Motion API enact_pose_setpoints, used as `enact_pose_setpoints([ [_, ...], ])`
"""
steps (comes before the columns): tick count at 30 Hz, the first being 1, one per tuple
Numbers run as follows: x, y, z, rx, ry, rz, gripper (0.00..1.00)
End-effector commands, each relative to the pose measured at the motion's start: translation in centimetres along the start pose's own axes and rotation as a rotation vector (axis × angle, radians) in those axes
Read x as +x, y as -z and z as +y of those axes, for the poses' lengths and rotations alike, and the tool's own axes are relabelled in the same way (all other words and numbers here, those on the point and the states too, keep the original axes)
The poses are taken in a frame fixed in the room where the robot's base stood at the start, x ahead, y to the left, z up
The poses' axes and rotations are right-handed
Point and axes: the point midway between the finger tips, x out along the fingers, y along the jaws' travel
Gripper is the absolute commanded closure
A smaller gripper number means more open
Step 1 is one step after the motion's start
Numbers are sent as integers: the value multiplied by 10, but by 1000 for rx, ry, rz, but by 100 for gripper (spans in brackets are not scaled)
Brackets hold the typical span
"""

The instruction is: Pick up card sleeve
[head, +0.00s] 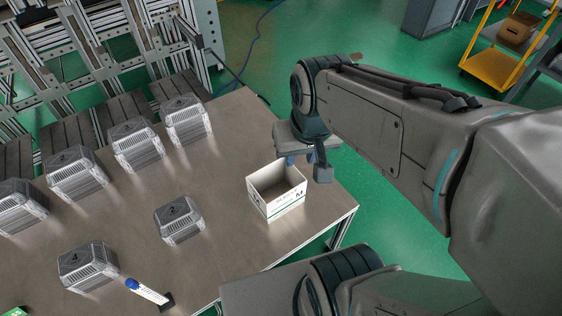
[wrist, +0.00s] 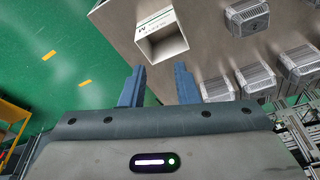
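The card sleeve (head: 282,207) is a white, open-topped box with a green stripe and dark print, standing near the right edge of the table. The wrist view shows the sleeve (wrist: 165,45) beyond my fingertips, with its hollow inside visible. My gripper (head: 300,160) is just behind the sleeve in the head view, partly hidden by my arm. In the wrist view my gripper (wrist: 161,80) has its two blue fingers apart with nothing between them. The fingers do not appear to touch the sleeve.
A blue-and-white tube (head: 148,291) is at the front edge. Table around the sleeve is clear. Green floor lies beyond.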

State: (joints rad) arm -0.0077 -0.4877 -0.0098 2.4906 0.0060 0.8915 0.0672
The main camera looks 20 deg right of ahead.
Motion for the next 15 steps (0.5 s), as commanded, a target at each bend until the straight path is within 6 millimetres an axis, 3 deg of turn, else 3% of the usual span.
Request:
enact_pose_setpoints([
  [15,211,64,8,856,-83,-179,72],
])
